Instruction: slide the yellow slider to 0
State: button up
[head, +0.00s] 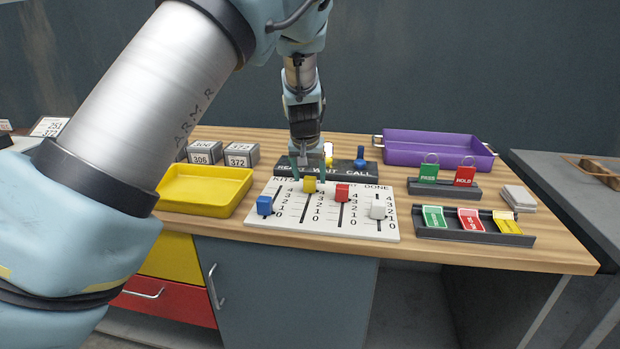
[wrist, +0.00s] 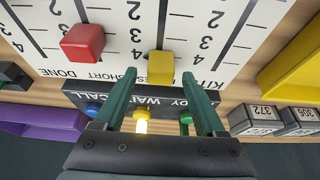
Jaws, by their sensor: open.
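The yellow slider (head: 310,185) is a small block on a white slider board (head: 290,226), near the 4 end of its slot, which is the end away from me. It also shows in the wrist view (wrist: 161,67), upside down to the board's print. My gripper (head: 307,168) points down over the far edge of the board, at the yellow slider. In the wrist view its two green fingers (wrist: 159,77) are open, with the slider at or just beyond the gap between their tips. I cannot tell whether either finger touches it.
Blue (head: 265,205), red (head: 342,192) and white (head: 378,209) sliders sit in neighbouring slots. A dark panel with coloured switches (head: 350,168) stands right behind the board. A yellow tray (head: 205,188) lies left, a purple tray (head: 435,150) back right, and dark tag racks (head: 470,232) right.

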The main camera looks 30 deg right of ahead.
jog(key=shift+x, duration=1.2)
grip_shut()
dwell(0.6)
